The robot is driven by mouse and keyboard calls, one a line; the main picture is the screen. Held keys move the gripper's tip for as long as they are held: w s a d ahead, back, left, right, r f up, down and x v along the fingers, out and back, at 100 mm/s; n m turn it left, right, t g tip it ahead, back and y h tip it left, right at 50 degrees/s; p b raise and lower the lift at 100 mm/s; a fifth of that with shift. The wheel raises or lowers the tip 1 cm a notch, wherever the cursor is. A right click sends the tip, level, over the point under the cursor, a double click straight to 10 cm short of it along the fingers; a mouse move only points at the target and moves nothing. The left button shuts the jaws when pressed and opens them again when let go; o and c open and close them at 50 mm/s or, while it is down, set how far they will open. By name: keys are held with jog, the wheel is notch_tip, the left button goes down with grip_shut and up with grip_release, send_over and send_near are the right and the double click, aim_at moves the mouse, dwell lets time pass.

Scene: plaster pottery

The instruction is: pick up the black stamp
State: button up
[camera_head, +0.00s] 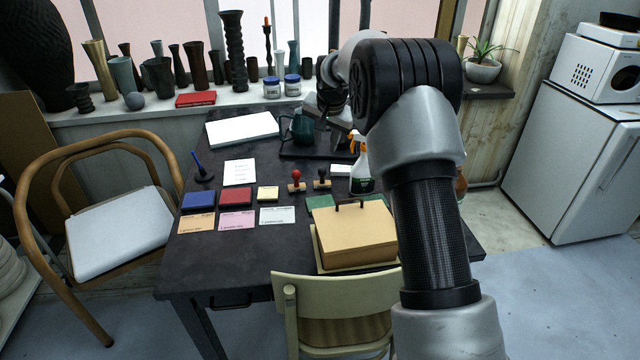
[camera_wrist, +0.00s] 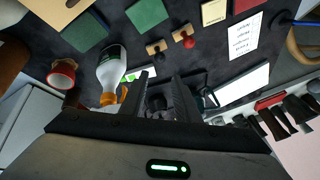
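The black stamp (camera_head: 321,179) stands on the dark table, with a black handle on a wooden base. It stands just right of the red-handled stamp (camera_head: 296,183), apart from it. In the wrist view the black stamp (camera_wrist: 154,47) is in the upper middle, beyond the fingertips, with the red stamp (camera_wrist: 186,39) to its right. My gripper (camera_wrist: 161,80) is open, its two dark fingers apart with nothing held between them. It is above the back part of the table, clear of the stamp. In the head view my arm mostly hides the gripper.
A spray bottle (camera_head: 361,170) stands right of the black stamp, close to it. A wooden box (camera_head: 352,236) is in front. Ink pads (camera_head: 237,197) and paper cards lie to the left. A dark green mug (camera_head: 302,128) stands behind. A chair (camera_head: 335,292) is at the front edge.

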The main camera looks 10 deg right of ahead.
aim_at(323, 170)
jog(key=b+x, duration=0.2)
jog(key=x, duration=1.6)
jog(key=shift+d, duration=0.1)
jog(key=shift+c, duration=0.2)
jog(key=c, duration=0.7)
